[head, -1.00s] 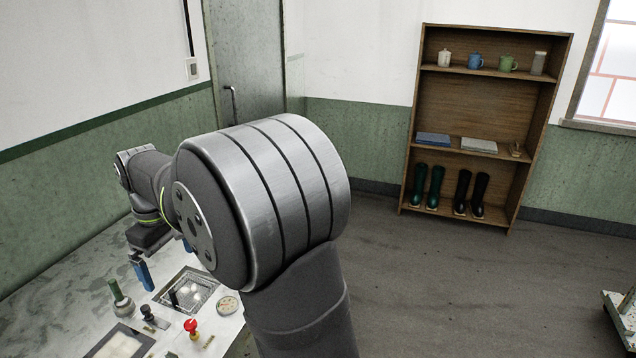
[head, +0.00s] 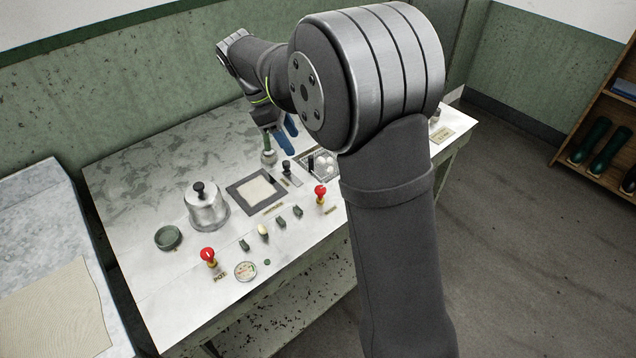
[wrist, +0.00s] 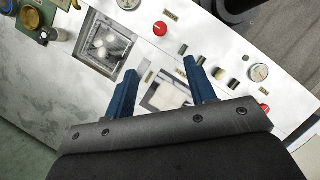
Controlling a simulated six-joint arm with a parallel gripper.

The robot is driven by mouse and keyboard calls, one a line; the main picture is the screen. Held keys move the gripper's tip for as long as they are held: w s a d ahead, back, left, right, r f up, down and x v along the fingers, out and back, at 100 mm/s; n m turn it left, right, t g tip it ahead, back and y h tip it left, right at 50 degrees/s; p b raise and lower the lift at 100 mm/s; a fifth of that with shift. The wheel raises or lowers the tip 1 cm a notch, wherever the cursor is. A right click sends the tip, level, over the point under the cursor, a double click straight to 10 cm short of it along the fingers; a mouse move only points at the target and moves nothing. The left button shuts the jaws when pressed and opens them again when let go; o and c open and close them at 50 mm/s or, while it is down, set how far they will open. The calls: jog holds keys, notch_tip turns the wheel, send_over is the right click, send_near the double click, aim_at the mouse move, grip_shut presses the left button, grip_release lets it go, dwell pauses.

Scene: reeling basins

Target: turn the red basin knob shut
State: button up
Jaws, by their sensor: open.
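Two red knobs stand on the pale worktop. One red knob (head: 321,192) is near the square basin with white lumps (head: 301,155); the other red knob (head: 208,254) is at the front left, by a small label. In the wrist view one red knob (wrist: 160,28) shows beyond my fingers, and another (wrist: 264,107) is partly seen at the right. Which one is the basin knob I cannot tell for sure. My gripper (head: 285,136) is over the back of the worktop, its blue fingers apart. The wrist view shows the gripper (wrist: 161,69) open and empty, clear of both knobs.
The back left worktop is clear.

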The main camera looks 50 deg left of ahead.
aim_at(320, 188)
jog(key=x, duration=1.6)
jog(key=shift+w+d+f, duration=0.1)
jog(key=shift+f, duration=0.25)
jog(key=c, duration=1)
